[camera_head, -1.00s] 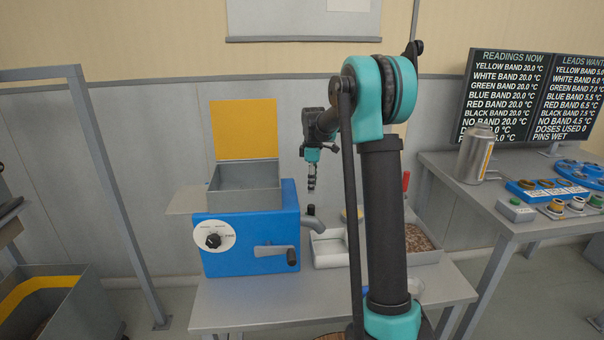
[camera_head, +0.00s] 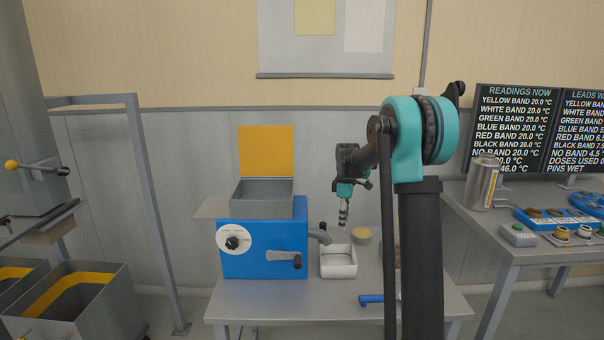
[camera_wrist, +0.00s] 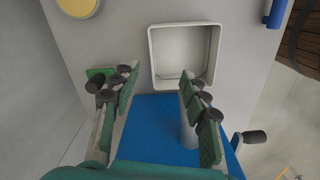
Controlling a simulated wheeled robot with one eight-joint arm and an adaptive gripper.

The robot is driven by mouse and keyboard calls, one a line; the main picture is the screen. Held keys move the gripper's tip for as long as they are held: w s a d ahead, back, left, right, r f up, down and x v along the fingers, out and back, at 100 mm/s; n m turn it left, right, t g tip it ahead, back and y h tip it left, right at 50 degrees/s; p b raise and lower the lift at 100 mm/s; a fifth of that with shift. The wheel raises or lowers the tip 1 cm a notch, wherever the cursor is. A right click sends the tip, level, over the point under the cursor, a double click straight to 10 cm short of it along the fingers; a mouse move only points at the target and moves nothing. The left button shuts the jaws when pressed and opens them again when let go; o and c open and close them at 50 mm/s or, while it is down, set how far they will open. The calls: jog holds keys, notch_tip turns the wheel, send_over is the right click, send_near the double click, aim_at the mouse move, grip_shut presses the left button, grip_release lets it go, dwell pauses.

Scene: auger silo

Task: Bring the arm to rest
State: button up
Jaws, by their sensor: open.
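My gripper (camera_head: 344,213) hangs from my folded arm, pointing down above the bench to the right of a blue machine (camera_head: 265,240). It is high over a white square tray (camera_head: 338,262) and touches nothing that I can see. In the wrist view its two green-padded fingers (camera_wrist: 160,72) are spread apart with nothing between them. The white tray (camera_wrist: 184,30), empty there, lies below and beyond the fingertips, and the blue machine (camera_wrist: 150,118) fills the lower middle. My arm's upright link hides part of the bench.
The bench (camera_head: 290,312) also holds a round yellow-topped pot (camera_head: 361,236) and a blue-handled item (camera_head: 371,300). On the right, a table carries a metal flask (camera_head: 483,184) and screens (camera_head: 515,125). Grey bins (camera_head: 75,300) and a post (camera_head: 152,215) stand left.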

jog(key=s+d+f+m+t, duration=0.1)
jog(key=s+f+m, duration=0.2)
jog(key=s, duration=0.9)
jog(key=s+d+f+m+t, duration=0.1)
jog(key=s+f+m, duration=0.2)
jog(key=s+m, duration=0.4)
jog(key=s+d+f+m+t, duration=0.1)
jog(key=s+f+m+t, duration=0.1)
jog(key=s, duration=1.5)
jog(key=f+m, duration=0.1)
jog(key=m, duration=0.1)
jog(key=shift+s+d+f+m, duration=0.15)
jog(key=shift+d+f+m, duration=0.1)
jog(key=shift+d+m, duration=0.15)
